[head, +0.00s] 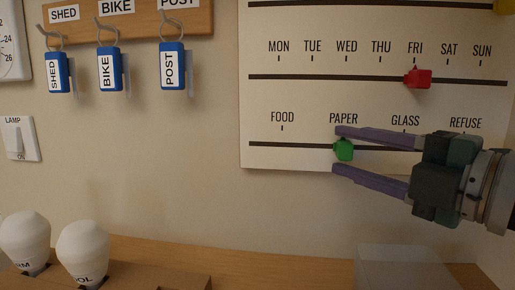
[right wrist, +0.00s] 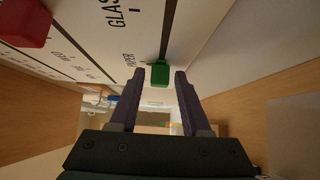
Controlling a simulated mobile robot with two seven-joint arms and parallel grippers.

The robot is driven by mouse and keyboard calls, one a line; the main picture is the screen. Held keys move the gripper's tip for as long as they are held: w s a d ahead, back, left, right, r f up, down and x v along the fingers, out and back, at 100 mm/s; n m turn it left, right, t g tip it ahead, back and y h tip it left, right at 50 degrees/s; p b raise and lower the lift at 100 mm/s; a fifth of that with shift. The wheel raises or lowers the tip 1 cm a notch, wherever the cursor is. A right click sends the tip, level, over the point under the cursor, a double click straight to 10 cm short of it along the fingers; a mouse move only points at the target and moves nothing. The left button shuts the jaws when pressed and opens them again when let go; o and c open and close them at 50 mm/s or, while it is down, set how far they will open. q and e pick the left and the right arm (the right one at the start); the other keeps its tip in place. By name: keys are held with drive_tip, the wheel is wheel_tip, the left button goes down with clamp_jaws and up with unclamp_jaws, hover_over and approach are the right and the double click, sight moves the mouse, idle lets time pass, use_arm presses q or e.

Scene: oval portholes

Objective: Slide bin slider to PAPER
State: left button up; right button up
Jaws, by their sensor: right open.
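The green bin slider (head: 344,149) sits on the lower track of the white wall board, directly below the PAPER label (head: 343,118). My right gripper (head: 337,150) is open, with one purple finger above the slider and one below it. In the right wrist view the green slider (right wrist: 160,72) stands between and just beyond the fingertips (right wrist: 158,76). I cannot tell whether a finger touches it. The right jaws hold nothing that I can see. My left gripper is in neither view.
A red slider (head: 418,78) sits on the track above, under FRI. White bulb-shaped objects (head: 84,252) and a clear box (head: 405,268) stand on the wooden shelf below. The wall between is clear.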

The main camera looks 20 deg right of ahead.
drive_tip(key=shift+o, duration=0.5)
drive_tip(key=b+v, duration=0.2)
drive_tip(key=v, duration=0.8)
idle(0.3)
